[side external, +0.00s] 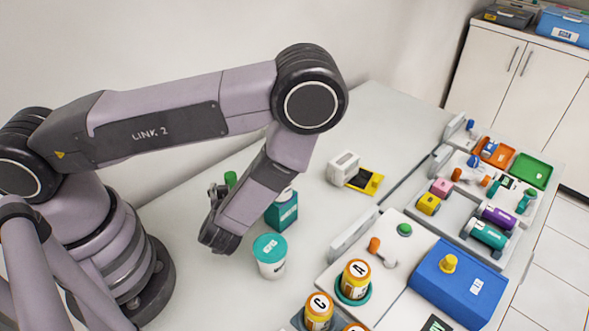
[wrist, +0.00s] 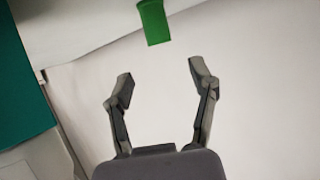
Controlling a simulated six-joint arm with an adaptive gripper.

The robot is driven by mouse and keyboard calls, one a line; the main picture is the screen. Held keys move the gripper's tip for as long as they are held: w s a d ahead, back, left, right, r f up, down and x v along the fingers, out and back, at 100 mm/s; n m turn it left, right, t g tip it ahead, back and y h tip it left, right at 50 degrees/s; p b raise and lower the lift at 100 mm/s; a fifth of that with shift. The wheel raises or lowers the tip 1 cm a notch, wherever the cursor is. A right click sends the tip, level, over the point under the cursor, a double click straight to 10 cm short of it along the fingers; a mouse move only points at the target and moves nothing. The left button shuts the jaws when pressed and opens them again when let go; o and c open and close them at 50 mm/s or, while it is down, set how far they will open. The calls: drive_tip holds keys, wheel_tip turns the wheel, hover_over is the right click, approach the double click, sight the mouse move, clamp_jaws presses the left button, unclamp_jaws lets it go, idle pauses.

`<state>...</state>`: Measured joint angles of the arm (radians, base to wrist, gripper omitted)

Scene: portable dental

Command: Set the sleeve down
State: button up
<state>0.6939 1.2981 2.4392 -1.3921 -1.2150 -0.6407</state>
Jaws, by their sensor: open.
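My gripper (side external: 217,193) is low over the white table, partly hidden behind my wrist. In the wrist view my gripper (wrist: 162,76) is open, with nothing between its fingers. A small green piece (side external: 231,179), possibly the sleeve, shows just beside the fingers in the side view. In the wrist view the green piece (wrist: 153,22) lies beyond the fingertips, apart from them. I cannot tell for sure that it is the sleeve. A teal box (side external: 284,214) stands right of the gripper; a teal surface (wrist: 18,90) fills the wrist view's left edge.
A white tub with a teal lid (side external: 270,257) stands in front of the teal box. A white block (side external: 343,168) and a yellow-black piece (side external: 368,182) sit farther back. Trays with bottles, a blue box (side external: 458,283) and coloured parts fill the right side.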

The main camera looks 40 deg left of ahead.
drive_tip(key=shift+v, duration=2)
